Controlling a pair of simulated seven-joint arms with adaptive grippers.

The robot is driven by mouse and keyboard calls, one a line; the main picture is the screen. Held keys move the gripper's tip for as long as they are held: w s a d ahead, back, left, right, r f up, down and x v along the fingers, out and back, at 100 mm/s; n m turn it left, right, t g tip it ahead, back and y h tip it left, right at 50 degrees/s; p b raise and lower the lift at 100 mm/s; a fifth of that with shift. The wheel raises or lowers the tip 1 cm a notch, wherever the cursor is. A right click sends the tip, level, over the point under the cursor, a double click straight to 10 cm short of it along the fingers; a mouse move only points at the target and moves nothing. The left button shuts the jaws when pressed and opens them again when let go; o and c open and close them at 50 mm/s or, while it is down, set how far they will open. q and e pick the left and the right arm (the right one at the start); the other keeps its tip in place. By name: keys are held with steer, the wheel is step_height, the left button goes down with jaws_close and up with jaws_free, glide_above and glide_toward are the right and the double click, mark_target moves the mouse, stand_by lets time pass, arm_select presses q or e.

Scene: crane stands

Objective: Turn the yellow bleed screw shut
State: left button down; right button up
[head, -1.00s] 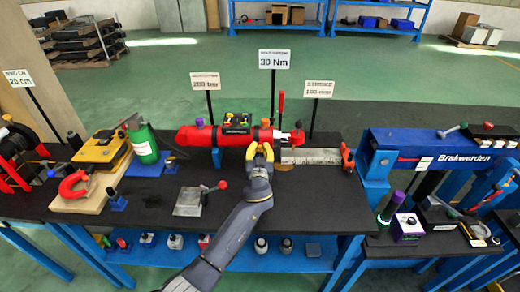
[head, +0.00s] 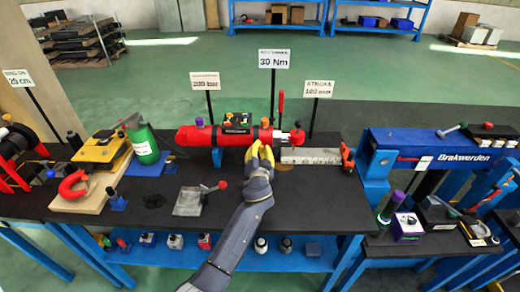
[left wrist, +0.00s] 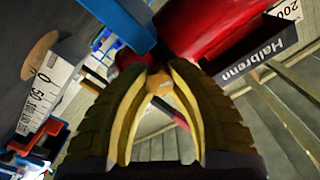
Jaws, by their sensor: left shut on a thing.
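The red cylinder (head: 228,135) lies across the bench in the head view, with a purple cap and an orange cap on top. My left gripper (head: 258,152) is at the front of its right part, with yellow fingers pointing at it. In the left wrist view the fingertips (left wrist: 160,76) meet just below the red body. A small yellow-orange piece (left wrist: 158,90), apparently the yellow bleed screw, shows between the fingers, which are shut on it. Most of the screw is hidden by the fingers. My right gripper is in neither view.
A grey plate with a red-knobbed lever (head: 190,200) lies left of my forearm. A scale block (head: 311,156) and an orange-red tool (head: 347,158) are to the right. Sign posts, including the 30 Nm sign (head: 274,59), stand behind the cylinder.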

mark_target(261, 146)
arm_select(q)
steer(key=shift+d+r, duration=0.1)
steer(key=shift+r, duration=0.15)
stand_by(0.3)
steer(key=c, duration=1.1)
jaws_free()
steer(key=shift+f, duration=0.15)
step_height(261, 146, up, 10)
